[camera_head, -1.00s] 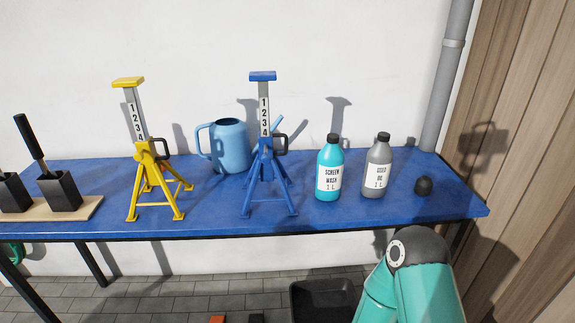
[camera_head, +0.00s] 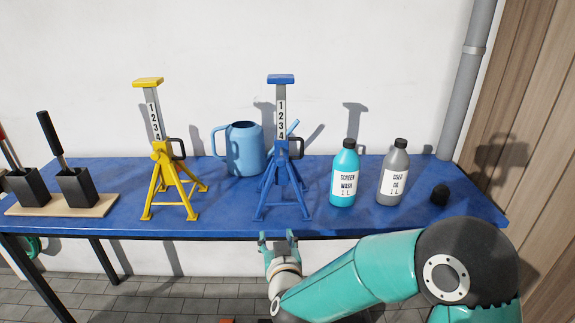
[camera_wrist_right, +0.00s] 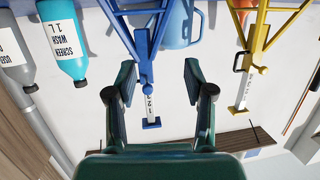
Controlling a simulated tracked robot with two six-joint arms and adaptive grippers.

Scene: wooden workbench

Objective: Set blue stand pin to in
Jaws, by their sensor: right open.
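The blue stand (camera_head: 282,184) stands upright on the blue workbench, its numbered column (camera_head: 281,120) raised with a flat blue top. My right gripper (camera_head: 278,238) is open and empty, in front of the bench edge, below and apart from the blue stand. Its two fingers also show in the right wrist view (camera_wrist_right: 160,76). My left gripper is out of view.
A yellow stand (camera_head: 173,182) with a similar handle is at left. A blue jug (camera_head: 243,150) is behind, between the stands. A screen wash bottle (camera_head: 344,174), a grey bottle (camera_head: 392,174) and a black lump (camera_head: 439,194) are at right. Black holders (camera_head: 77,187) sit far left.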

